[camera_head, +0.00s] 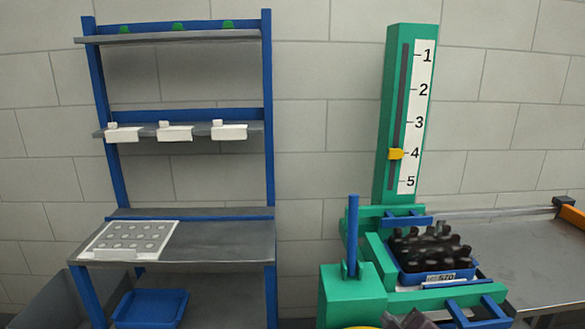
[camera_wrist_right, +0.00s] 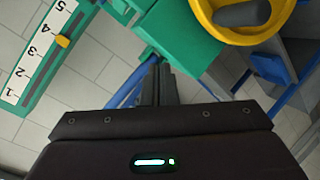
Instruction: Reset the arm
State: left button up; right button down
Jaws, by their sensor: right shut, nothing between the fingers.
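My right gripper (camera_wrist_right: 162,75) shows in the right wrist view, its dark fingers together with nothing between them. It points toward a blue post and the green station. In the head view, only a dark shape at the bottom edge may be part of my right arm or gripper; I cannot tell. My left gripper is not in view. Dark amber bottles (camera_head: 430,246) stand close together in a blue crate (camera_head: 430,277) on the green station.
A green column (camera_head: 383,110) has a yellow pointer (camera_head: 396,154) near 4. A yellow ring (camera_wrist_right: 205,22) surrounds a dark object. The shelf rack (camera_head: 268,140) holds a white dimpled tray (camera_head: 105,243); a blue bin (camera_head: 150,308) sits below. A grey table (camera_head: 530,255) stands right.

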jog(key=s+f+m+g+h, duration=0.1)
jog(key=s+f+m+g, duration=0.35)
jog(key=s+f, duration=0.4)
jog(key=s+f+m+g, duration=0.4)
jog(key=s+f+g, duration=0.15)
jog(key=s, duration=0.65)
notch_tip(320, 180, down, 31)
jog(key=s+g, duration=0.1)
jog(key=s, duration=0.2)
jog(key=s+d+f, duration=0.2)
jog(key=s+f, duration=0.6)
jog(key=s, duration=0.1)
jog(key=s+d+f+g, duration=0.1)
jog(key=s+f, duration=0.7)
jog(key=s, duration=0.1)
jog(key=shift+s+d+f+g, duration=0.25)
jog(key=shift+d+g, duration=0.05)
jog(key=shift+d, duration=0.05)
jog(key=shift+n, duration=0.25)
